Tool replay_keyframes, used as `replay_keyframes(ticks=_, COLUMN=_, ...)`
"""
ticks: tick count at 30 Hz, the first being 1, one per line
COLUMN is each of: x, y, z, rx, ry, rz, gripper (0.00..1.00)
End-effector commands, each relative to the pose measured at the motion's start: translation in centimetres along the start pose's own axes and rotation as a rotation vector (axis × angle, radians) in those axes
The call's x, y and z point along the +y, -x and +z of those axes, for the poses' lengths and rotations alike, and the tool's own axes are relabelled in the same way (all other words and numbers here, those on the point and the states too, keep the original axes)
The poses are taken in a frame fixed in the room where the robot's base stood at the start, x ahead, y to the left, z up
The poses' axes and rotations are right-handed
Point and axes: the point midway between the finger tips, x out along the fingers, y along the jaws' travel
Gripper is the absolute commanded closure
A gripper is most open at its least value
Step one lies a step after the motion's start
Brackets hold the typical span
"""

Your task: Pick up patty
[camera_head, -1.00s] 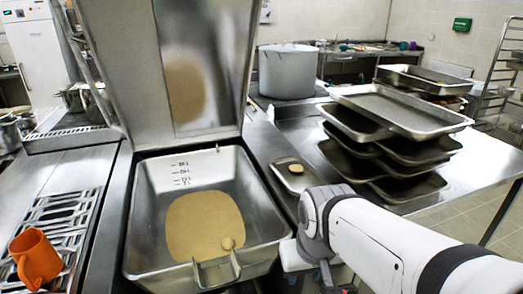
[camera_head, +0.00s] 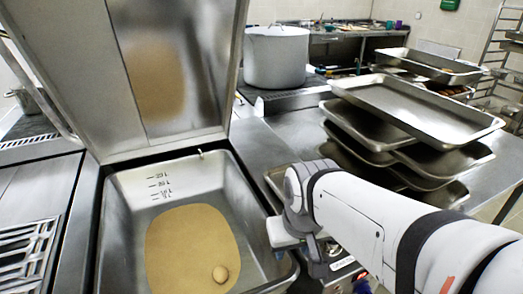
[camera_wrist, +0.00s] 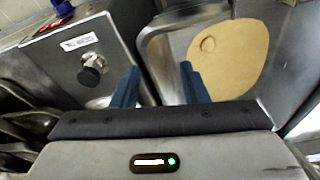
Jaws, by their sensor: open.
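A small round tan patty (camera_head: 220,273) lies on a flat tan patch (camera_head: 185,240) on the floor of the steel pan (camera_head: 118,215). In the wrist view the patty (camera_wrist: 208,43) shows near the upper left of the tan patch, beyond the right finger. My gripper (camera_wrist: 158,86) has two blue fingers standing apart with nothing between them. It is over the pan's outer side and rim, not around the patty. In the head view my arm is at the lower right, beside the pan's right rim, and my fingertips cannot be made out.
The pan's raised lid (camera_head: 150,70) stands behind it. Stacked steel trays (camera_head: 415,105) stand on the counter at the right, behind my arm. A large grey pot (camera_head: 275,57) is at the back. A panel with a black knob (camera_wrist: 90,72) is left of my fingers in the wrist view.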

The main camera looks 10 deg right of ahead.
Motion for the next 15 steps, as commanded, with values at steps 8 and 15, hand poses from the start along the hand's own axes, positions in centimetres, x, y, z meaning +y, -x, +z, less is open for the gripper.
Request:
replay_keyframes(ticks=8, x=1.7, y=0.8, z=-5.9, rx=0.020, ry=-0.041, rz=0.007, gripper=0.37)
replay_keyframes(ticks=15, x=4.9, y=-1.1, z=-16.6, rx=0.074, ry=-0.101, rz=0.021, gripper=0.37)
